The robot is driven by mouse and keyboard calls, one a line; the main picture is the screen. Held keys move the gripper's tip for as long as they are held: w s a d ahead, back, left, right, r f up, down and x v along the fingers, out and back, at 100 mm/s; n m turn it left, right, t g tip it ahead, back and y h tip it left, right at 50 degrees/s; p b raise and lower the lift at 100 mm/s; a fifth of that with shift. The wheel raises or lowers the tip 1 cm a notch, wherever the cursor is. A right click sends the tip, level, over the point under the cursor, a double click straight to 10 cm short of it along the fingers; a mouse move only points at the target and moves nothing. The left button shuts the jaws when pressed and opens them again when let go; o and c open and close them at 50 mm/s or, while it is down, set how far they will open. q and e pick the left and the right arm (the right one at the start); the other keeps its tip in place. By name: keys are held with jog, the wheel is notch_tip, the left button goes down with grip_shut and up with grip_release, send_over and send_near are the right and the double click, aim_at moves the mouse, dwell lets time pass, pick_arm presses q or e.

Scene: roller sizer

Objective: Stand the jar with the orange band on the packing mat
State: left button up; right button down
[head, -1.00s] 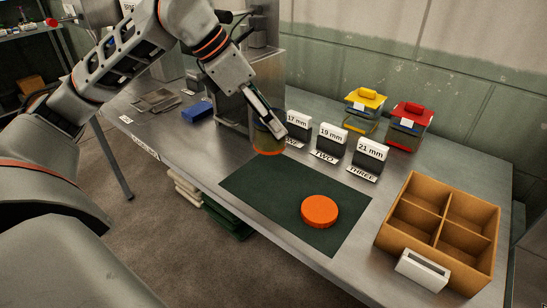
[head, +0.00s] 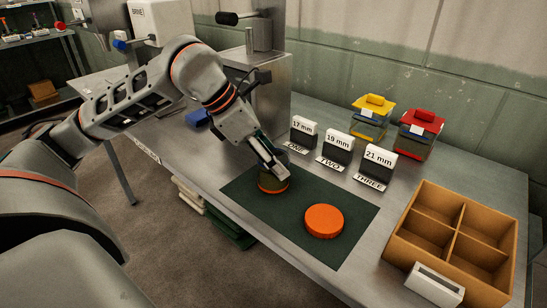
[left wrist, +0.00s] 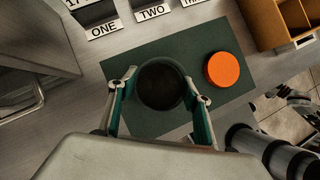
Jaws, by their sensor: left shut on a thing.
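The jar with the orange band (head: 273,185) is at the left part of the dark green packing mat (head: 325,250). It is upright, with the orange band near its bottom. My left gripper (head: 277,171) is shut on the jar from above. In the left wrist view the open dark mouth of the jar (left wrist: 161,85) lies between the two fingers. Whether its base touches the mat is hard to tell. An orange round lid (head: 324,220) lies on the mat to the right of the jar.
Number stands marked 17, 19 and 21 mm (head: 338,148) line up behind the mat. Yellow-lidded (head: 371,118) and red-lidded (head: 415,132) containers stand farther back. A divided wooden box (head: 455,240) and a white block (head: 435,284) are at the right. The mat's front is clear.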

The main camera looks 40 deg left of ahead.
pick_arm(q)
jog(key=shift+f, duration=0.15)
jog(key=o, duration=1.4)
jog(key=shift+c, duration=0.2)
jog(key=shift+r, duration=0.25)
jog(key=shift+s+a+r, duration=0.1)
jog(key=shift+a+r, duration=0.05)
jog(key=shift+r, duration=0.1)
jog(key=p+v, duration=0.1)
jog(key=v, duration=1)
jog(key=shift+p, duration=0.3)
jog(key=shift+s+r, duration=0.1)
jog(key=shift+r, duration=0.1)
